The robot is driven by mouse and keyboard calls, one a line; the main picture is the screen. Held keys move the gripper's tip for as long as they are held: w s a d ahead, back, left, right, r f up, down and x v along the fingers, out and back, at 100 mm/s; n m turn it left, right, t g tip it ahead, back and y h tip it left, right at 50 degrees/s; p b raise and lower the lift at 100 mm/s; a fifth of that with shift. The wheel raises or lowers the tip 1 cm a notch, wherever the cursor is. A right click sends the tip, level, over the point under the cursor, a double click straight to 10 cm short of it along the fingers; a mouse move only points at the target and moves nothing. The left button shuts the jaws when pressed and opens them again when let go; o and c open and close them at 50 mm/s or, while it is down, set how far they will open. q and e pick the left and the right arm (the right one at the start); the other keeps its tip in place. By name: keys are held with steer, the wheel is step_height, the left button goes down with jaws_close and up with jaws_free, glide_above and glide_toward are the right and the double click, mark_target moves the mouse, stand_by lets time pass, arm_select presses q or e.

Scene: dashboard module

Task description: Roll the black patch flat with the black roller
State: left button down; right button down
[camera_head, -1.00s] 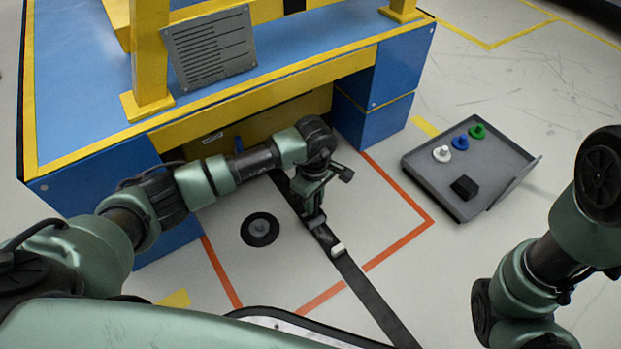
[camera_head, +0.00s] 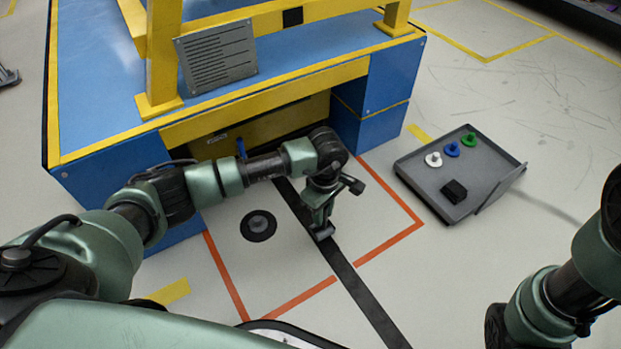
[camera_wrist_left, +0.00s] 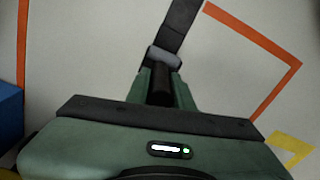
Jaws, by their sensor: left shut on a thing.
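A long black strip (camera_head: 346,272), which I take as the black patch, runs over the pale floor from under the blue bench to the bottom edge. My left gripper (camera_head: 318,214) points down over the strip and is shut on the black roller (camera_head: 323,233). In the left wrist view the roller's dark handle (camera_wrist_left: 160,85) sits between the fingers. Its greyish head (camera_wrist_left: 165,57) lies across the strip and seems to touch it. The strip continues beyond the head (camera_wrist_left: 181,24). My right arm is at the right edge; its gripper is out of view.
A black disc with a grey knob (camera_head: 258,225) lies left of the strip inside an orange floor outline (camera_head: 402,235). A grey tray (camera_head: 410,172) with white, blue and green knobbed pieces and a black block stands to the right. The blue and yellow bench (camera_head: 110,160) rises behind.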

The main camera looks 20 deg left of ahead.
arm_select(q)
step_height(320, 180, up, 4)
steer(key=p, duration=0.2)
steer(key=shift+r+p, duration=0.2)
steer(key=shift+p, duration=0.2)
steer(key=shift+r, duration=0.35)
steer(key=shift+r+p, duration=0.15)
steer(key=shift+p, duration=0.25)
